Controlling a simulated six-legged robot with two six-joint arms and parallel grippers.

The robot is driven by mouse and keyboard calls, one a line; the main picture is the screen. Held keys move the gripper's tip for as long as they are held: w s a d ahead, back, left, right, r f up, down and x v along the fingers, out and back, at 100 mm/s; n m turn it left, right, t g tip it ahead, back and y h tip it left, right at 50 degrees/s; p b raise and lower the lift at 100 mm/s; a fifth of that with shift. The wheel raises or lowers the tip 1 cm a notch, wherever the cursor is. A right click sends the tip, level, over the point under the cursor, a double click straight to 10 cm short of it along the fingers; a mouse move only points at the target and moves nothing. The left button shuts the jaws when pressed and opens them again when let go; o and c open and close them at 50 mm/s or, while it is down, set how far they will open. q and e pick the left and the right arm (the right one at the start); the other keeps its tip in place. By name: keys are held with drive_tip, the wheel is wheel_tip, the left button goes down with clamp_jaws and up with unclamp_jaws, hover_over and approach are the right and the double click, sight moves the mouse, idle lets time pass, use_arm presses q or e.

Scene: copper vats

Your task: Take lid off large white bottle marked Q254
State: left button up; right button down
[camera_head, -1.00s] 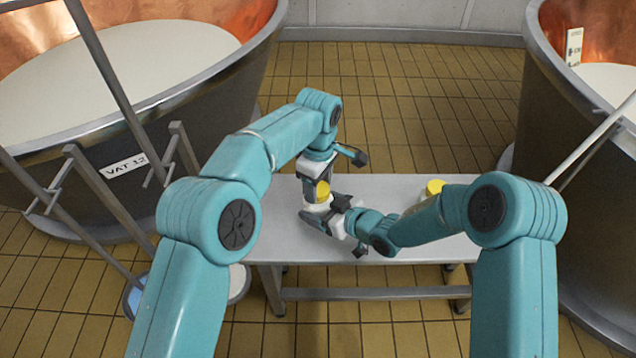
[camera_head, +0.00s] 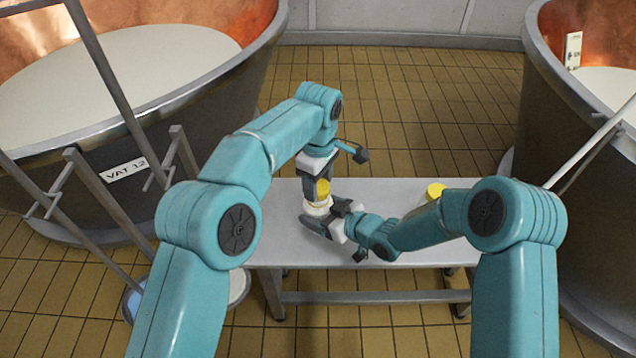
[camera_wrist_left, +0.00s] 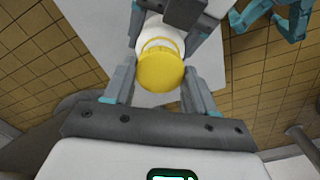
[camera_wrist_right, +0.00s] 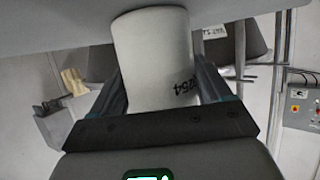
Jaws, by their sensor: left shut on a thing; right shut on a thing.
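The large white bottle (camera_head: 317,209) stands on the bench, tilt hard to judge. The right wrist view shows its white side with the partly visible mark "254" (camera_wrist_right: 186,87). My right gripper (camera_head: 325,222) is shut on the bottle's body from the right. Its yellow lid (camera_head: 323,187) is between the fingers of my left gripper (camera_head: 320,184), which is shut on it from above. In the left wrist view the lid (camera_wrist_left: 160,72) lies in front of the white bottle (camera_wrist_left: 160,33); I cannot tell whether they are apart.
A second yellow lid (camera_head: 436,189) shows on the bench at right, partly hidden by my right arm. The pale bench (camera_head: 290,245) is otherwise mostly clear. Vat 12 (camera_head: 128,172) with metal rails stands left, another copper vat (camera_head: 575,130) right.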

use_arm(q)
drive_tip(key=shift+r, duration=0.1)
drive_tip(key=shift+r, duration=1.95)
use_arm(e)
unclamp_jaws()
drive_tip(key=shift+d+r, duration=0.1)
